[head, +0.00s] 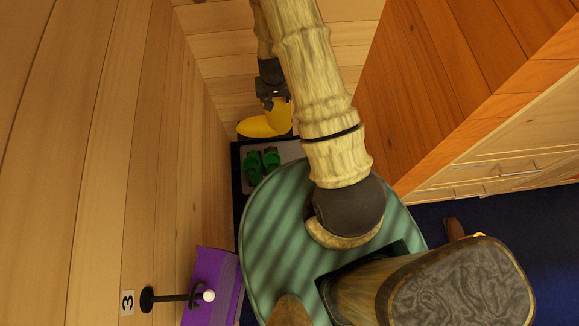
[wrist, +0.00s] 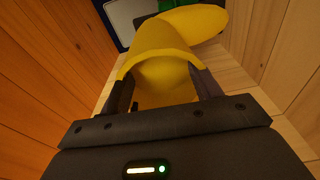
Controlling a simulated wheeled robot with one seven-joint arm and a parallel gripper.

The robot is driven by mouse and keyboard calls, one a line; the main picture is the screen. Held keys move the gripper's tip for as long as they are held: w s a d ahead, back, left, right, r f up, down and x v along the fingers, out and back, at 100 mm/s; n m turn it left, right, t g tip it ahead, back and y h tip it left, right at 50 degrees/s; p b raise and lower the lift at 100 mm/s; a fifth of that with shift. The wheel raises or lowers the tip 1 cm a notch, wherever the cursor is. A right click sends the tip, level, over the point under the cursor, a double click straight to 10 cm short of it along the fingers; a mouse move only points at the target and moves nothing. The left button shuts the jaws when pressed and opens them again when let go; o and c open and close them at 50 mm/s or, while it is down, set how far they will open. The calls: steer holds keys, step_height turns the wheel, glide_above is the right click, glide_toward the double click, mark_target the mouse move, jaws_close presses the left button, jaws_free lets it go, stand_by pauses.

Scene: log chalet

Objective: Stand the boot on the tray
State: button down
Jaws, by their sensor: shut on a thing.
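The yellow boot (head: 260,126) is in my gripper (head: 277,100) at the top middle of the head view, its toe to the left. In the wrist view the boot (wrist: 165,75) has its open top toward the camera, with my gripper's fingers (wrist: 165,92) on either side of the shaft and the foot reaching away to the upper right. The light grey tray (head: 291,150) lies just below the boot in the head view, partly hidden by my body. I cannot tell whether the sole touches anything.
A pair of green shoes (head: 262,161) is on the tray. A log wall (head: 140,130) runs along the left, with a black hook (head: 175,297) and a purple thing (head: 213,272) near it. A wooden cabinet (head: 500,165) stands on the right. Wooden planks lie beyond the boot.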

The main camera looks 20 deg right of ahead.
steer(key=d+f+m+b, duration=0.1)
steer(key=f+m+b, duration=0.1)
steer(key=f+b, duration=0.4)
steer(key=d+f+m+b, duration=0.2)
steer(key=f+m+b, duration=0.1)
steer(key=f+b, duration=0.4)
steer(key=d+f+m+b, duration=0.2)
steer(key=f+b, duration=0.4)
steer(key=f, duration=0.3)
steer(key=shift+s+d+m+g+b, duration=0.15)
steer(key=shift+s+m+g+b, duration=0.15)
steer(key=shift+s+m, duration=0.1)
steer(key=d+f+m+b, duration=0.2)
steer(key=f+m+b, duration=0.3)
steer(key=f+b, duration=0.6)
steer(key=d+f+m+b, duration=0.3)
steer(key=f+m+b, duration=0.1)
steer(key=f+b, duration=0.8)
steer(key=shift+s+d+f+m+h, duration=0.35)
steer(key=shift+s+f+m, duration=0.1)
steer(key=shift+f, duration=0.25)
steer(key=shift+f+b, duration=1.2)
steer(key=shift+f, duration=1.3)
